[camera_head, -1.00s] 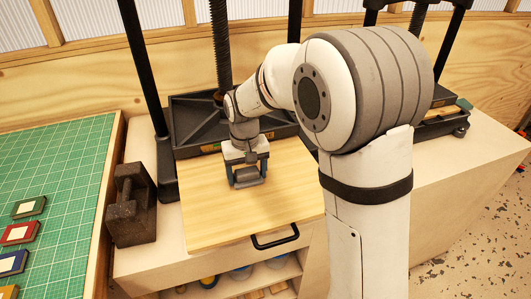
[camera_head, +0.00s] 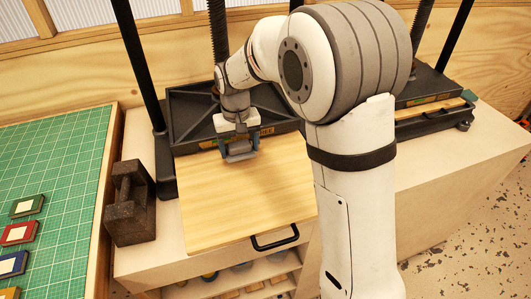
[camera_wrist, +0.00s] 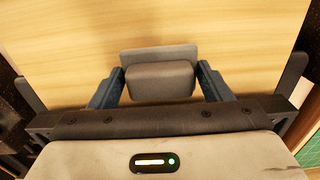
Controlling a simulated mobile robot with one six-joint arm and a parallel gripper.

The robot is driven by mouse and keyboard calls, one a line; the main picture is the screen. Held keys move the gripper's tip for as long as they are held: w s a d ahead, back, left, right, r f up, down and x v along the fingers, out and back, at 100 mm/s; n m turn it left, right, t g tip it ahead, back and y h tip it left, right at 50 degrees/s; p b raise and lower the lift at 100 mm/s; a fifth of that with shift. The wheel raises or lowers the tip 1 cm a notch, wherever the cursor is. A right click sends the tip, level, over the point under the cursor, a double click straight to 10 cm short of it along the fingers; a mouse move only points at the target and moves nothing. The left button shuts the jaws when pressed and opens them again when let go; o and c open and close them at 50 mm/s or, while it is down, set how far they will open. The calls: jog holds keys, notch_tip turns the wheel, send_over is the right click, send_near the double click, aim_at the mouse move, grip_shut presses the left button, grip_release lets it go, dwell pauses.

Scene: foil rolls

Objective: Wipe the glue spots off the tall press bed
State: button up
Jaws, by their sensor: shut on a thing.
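A pale wooden press bed (camera_head: 240,200) with a black handle (camera_head: 274,238) at its front edge is pulled out from under a black press plate (camera_head: 195,107). My gripper (camera_head: 238,152) is over the bed's back part, close to the plate's front edge. It is shut on a grey wiping block (camera_wrist: 160,78), held between blue fingers in the wrist view. Whether the block touches the wood, I cannot tell. The wood (camera_wrist: 240,35) looks clean where it shows; I see no glue spots. The part beneath the block and gripper is hidden.
A dark iron weight (camera_head: 130,205) stands left of the bed. A green cutting mat (camera_head: 55,155) with small coloured books (camera_head: 20,233) lies farther left. A second press (camera_head: 435,105) stands at the right, partly behind my arm. Black posts (camera_head: 140,70) rise beside the plate.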

jog(key=shift+w+r+p, duration=0.25)
jog(key=shift+r+p, duration=0.25)
jog(key=shift+r, duration=0.4)
jog(key=shift+r+p, duration=1.1)
jog(key=shift+r, duration=0.5)
jog(key=shift+s, duration=0.1)
jog(key=shift+f, duration=0.1)
